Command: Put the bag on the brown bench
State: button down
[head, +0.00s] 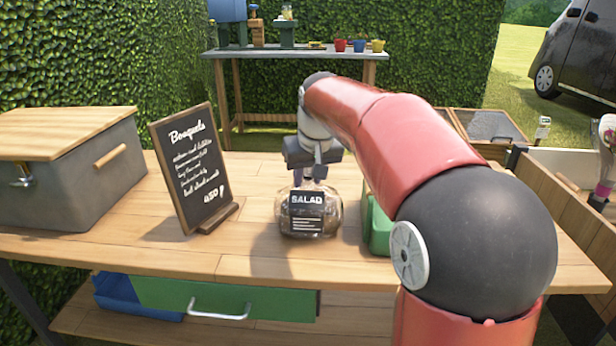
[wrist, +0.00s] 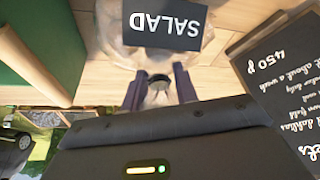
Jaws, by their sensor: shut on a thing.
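The bag (head: 306,214) is a clear, rounded bag with dark contents and a black SALAD label. It is upright at the middle of the wooden-topped table (head: 120,249); I cannot tell whether its base touches the wood. My gripper (head: 312,181) points down over the bag's top and is shut on it. In the wrist view the fingers (wrist: 167,88) meet at the bag's gathered neck, and the label (wrist: 165,24) shows beyond them. A farther bench (head: 294,54) with wooden legs and a paler top stands at the back by the hedge.
A black chalkboard sign (head: 192,165) stands left of the bag, with a grey box with a wooden lid (head: 70,165) beyond it. A green object (head: 378,232) stands close on the right. Small coloured pots (head: 359,46) and other items stand on the far bench.

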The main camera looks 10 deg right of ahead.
jog(key=shift+f, duration=0.1)
jog(key=c, duration=1.1)
grip_release()
jog(key=shift+s+r, duration=0.1)
jog(key=shift+r, duration=0.35)
jog(key=p+v, duration=0.1)
jog(key=v, duration=1)
jog(key=shift+r+p, duration=0.2)
jog(key=shift+p, duration=0.15)
jog(key=shift+m+t, duration=0.4)
jog(key=shift+t, duration=0.1)
jog(key=s+f, duration=0.6)
jog(key=s, duration=0.2)
jog(key=s+f, duration=0.6)
jog(key=s, duration=0.2)
jog(key=s+f, duration=0.6)
jog(key=s, duration=0.3)
jog(key=shift+a+f, duration=0.15)
jog(key=shift+a, duration=0.15)
